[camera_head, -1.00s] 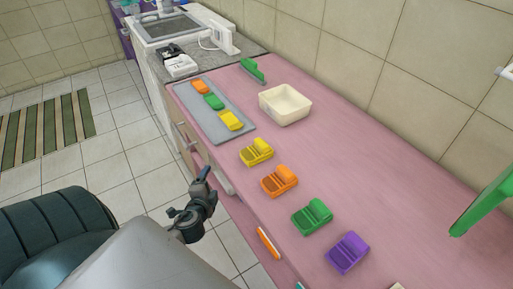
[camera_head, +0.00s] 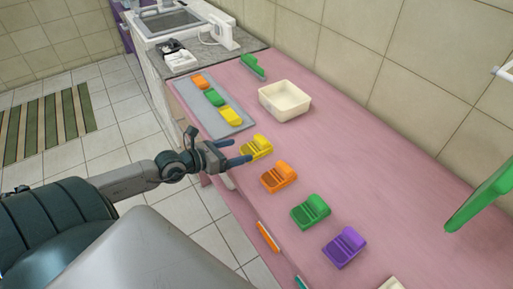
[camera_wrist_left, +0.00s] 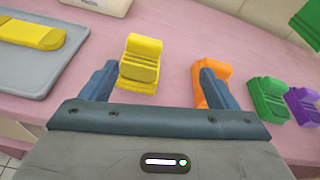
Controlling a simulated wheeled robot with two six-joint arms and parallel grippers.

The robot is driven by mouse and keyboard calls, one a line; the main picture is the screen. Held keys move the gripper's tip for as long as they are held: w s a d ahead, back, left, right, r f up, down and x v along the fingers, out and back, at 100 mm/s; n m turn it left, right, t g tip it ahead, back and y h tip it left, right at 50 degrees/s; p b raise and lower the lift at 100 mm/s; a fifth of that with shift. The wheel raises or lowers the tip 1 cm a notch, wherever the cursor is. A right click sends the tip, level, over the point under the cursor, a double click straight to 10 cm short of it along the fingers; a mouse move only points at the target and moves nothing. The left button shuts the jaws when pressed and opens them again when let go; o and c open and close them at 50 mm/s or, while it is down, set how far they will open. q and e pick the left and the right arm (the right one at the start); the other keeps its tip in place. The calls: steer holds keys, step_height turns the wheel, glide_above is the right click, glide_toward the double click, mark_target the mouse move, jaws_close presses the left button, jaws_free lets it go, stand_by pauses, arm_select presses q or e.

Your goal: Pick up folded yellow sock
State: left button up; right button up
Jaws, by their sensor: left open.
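A yellow folded piece with a ribbed lower part (camera_head: 257,147) lies on the pink counter. It also shows in the left wrist view (camera_wrist_left: 140,62), beside my left finger and partly between the fingers. A second, smoother yellow piece (camera_head: 231,116) lies on the grey tray and shows at the left of the wrist view (camera_wrist_left: 32,32). I cannot tell for certain which is the folded sock. My left gripper (camera_head: 243,152) is open and empty, its tips close to the ribbed yellow piece. My right gripper is not in view.
Similar orange (camera_head: 279,177), green (camera_head: 311,211) and purple (camera_head: 345,247) pieces line the counter. The grey tray (camera_head: 206,123) also holds an orange and a green piece. A cream bin (camera_head: 285,102) stands behind. The counter right of the row is mostly clear.

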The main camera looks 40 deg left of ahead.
mark_target(255, 147)
arm_select(q)
steer(key=shift+w+a+f+m+g+y, duration=0.15)
steer(key=shift+a+f+m+g+y, duration=0.25)
steer(key=shift+a+f+m+g, duration=0.45)
steer(key=shift+w+m+t+b, duration=0.25)
steer(key=shift+b, duration=0.05)
steer(key=b+x, duration=0.2)
steer(key=x, duration=0.2)
steer(key=shift+w+d+f, duration=0.15)
steer(key=shift+w+d, duration=0.05)
steer(key=shift+w, duration=0.2)
steer(key=shift+x, duration=2.65)
steer(key=shift+a+f, duration=0.1)
steer(key=shift+a, duration=0.05)
steer(key=shift+c, duration=0.9)
steer(key=c, duration=0.9)
